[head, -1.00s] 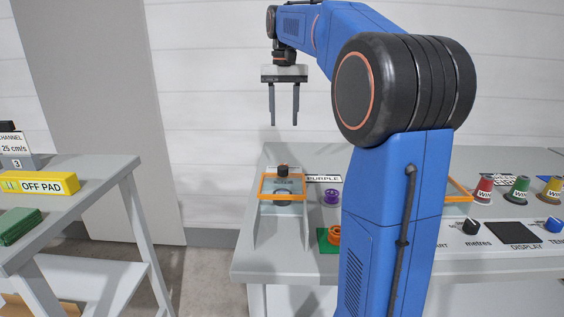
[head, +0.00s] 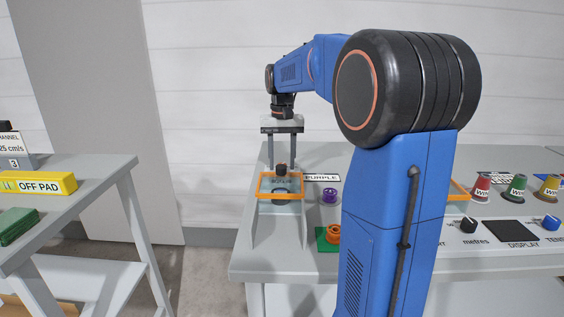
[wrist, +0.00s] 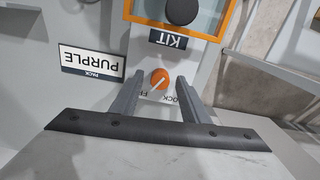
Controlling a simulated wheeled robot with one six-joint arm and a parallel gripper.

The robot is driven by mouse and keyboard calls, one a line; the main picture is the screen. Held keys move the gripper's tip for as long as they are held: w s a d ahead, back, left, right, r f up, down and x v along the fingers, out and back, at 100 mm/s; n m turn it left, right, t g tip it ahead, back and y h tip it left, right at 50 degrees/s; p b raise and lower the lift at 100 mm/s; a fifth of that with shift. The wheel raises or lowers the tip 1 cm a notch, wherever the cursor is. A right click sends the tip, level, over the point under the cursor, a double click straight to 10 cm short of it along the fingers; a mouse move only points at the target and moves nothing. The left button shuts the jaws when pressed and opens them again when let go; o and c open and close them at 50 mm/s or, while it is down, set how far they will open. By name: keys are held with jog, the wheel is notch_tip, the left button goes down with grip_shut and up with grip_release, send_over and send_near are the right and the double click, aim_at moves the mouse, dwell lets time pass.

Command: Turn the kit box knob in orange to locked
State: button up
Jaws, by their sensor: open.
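The kit box has an orange-rimmed clear lid (head: 262,186) with a dark round handle (head: 281,169). In the wrist view the lid's orange edge (wrist: 175,30) and the KIT label (wrist: 168,39) show at the top. The small orange knob (wrist: 160,77) sits below that label. Its white pointer line slants toward the lower left, on the side of a partly hidden label starting with F. The LOCK label (wrist: 187,94) is partly covered by the right finger. My gripper (head: 282,158) is open, pointing down above the box, with the knob between its fingertips in the wrist view. Contact cannot be told.
A PURPLE pack label (wrist: 90,62) and a purple spool (head: 330,195) are right of the box in the head view. An orange spool (head: 333,233) sits on a green patch. A side stand (head: 100,170) is at left, across a floor gap.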

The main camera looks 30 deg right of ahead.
jog(key=shift+f, duration=0.15)
jog(key=shift+c, duration=0.4)
grip_shut()
jog(key=shift+n, duration=0.4)
jog(key=n, duration=0.5)
jog(key=shift+n, duration=0.3)
jog(key=n, duration=0.5)
jog(key=shift+n, duration=0.3)
